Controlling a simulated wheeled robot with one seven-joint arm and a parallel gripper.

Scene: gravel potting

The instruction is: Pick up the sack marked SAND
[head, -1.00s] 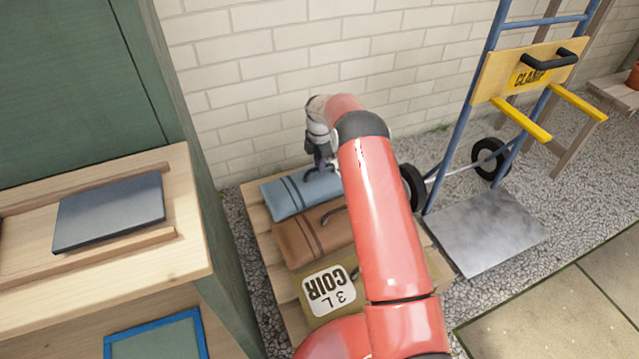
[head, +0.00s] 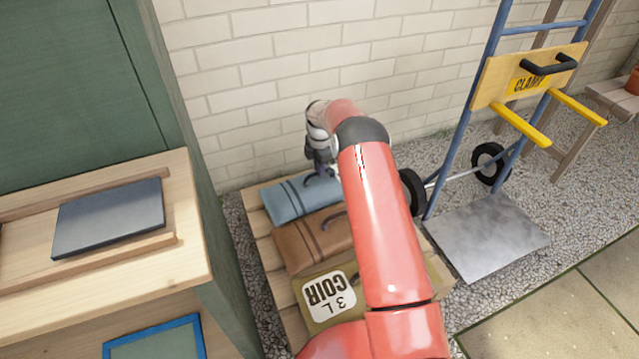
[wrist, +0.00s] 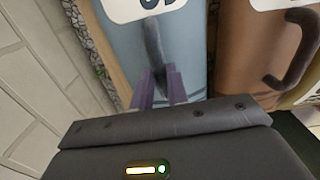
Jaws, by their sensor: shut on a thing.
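A blue-grey sack (head: 290,200) with dark stripes lies at the back of the pallet. Its white label (wrist: 135,8) is cut off in the wrist view, so I cannot read the whole word. My gripper (head: 321,171) is over this sack, pointing down. In the wrist view its purple fingers (wrist: 158,78) are shut on the sack's dark strap handle (wrist: 153,45). The sack appears to rest on the pallet still. My arm hides its right end in the head view.
A brown sack (head: 305,242) lies beside it, then an olive sack marked COIR (head: 318,318), all on a wooden pallet (head: 262,235). A brick wall (head: 260,95) stands close behind. A hand truck (head: 485,240) is at right, a wooden bench (head: 185,215) at left.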

